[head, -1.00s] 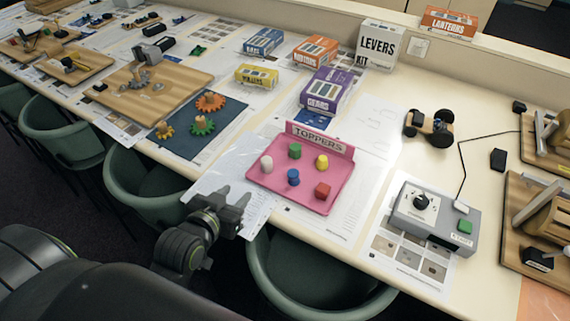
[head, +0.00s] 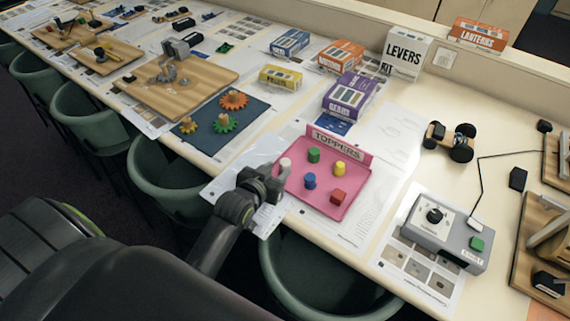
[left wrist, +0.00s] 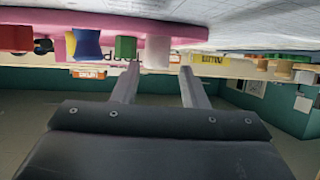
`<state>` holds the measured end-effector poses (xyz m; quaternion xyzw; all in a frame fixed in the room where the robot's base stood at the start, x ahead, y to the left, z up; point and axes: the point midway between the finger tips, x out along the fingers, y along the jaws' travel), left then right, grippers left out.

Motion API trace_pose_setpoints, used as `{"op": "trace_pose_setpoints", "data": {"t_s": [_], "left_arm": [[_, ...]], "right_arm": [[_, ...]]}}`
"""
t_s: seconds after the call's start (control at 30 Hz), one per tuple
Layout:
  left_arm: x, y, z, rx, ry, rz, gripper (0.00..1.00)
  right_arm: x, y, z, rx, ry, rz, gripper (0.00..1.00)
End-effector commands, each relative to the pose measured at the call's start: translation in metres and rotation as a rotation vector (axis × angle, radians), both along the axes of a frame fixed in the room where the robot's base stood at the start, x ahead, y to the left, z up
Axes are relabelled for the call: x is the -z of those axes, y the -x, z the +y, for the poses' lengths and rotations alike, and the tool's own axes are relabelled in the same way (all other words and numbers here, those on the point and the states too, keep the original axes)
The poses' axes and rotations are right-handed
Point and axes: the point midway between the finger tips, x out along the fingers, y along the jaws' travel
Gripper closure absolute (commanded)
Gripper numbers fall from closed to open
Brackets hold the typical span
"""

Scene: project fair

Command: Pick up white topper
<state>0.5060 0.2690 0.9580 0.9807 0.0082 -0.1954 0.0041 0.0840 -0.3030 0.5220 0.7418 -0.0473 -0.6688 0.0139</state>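The white topper (head: 286,163) stands at the left edge of the pink toppers tray (head: 319,202), partly hidden by my left gripper (head: 274,178). My left gripper is open and close beside it, at the tray's near left corner. In the left wrist view, which is upside down, the white topper (left wrist: 157,52) shows in line with the gap between the two spread fingers (left wrist: 159,72). I cannot tell whether it is between the tips or just beyond them. Green (head: 314,155), yellow (head: 339,168), blue (head: 310,181) and red (head: 338,197) toppers stand on the tray. My right gripper is not in view.
A blue mat (head: 212,140) with several gears lies left of the tray. A purple box (head: 349,96) stands behind it. A grey control box (head: 440,230) and a small wheeled car (head: 450,142) are to the right. Green chairs (head: 320,275) line the near table edge.

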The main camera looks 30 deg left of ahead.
Motion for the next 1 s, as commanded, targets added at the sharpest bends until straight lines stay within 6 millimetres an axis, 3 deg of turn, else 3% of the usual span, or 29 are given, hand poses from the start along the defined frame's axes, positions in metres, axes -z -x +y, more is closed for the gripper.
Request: {"op": "trace_pose_setpoints", "data": {"t_s": [0.23, 0.6, 0.93, 1.0], "left_arm": [[0.004, -0.011, -0.001, 0.000, 0.000, 0.000, 0.61], [0.022, -0.046, -0.003, 0.000, 0.000, 0.001, 0.61], [0.024, -0.050, -0.003, 0.000, 0.000, -0.001, 0.61], [0.024, -0.050, -0.002, 0.000, 0.000, 0.000, 0.67]], "right_arm": [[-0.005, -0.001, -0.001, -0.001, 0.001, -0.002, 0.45], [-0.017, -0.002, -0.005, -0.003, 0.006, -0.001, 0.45], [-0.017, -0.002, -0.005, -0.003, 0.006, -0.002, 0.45], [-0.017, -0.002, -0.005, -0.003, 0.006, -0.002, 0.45]]}}
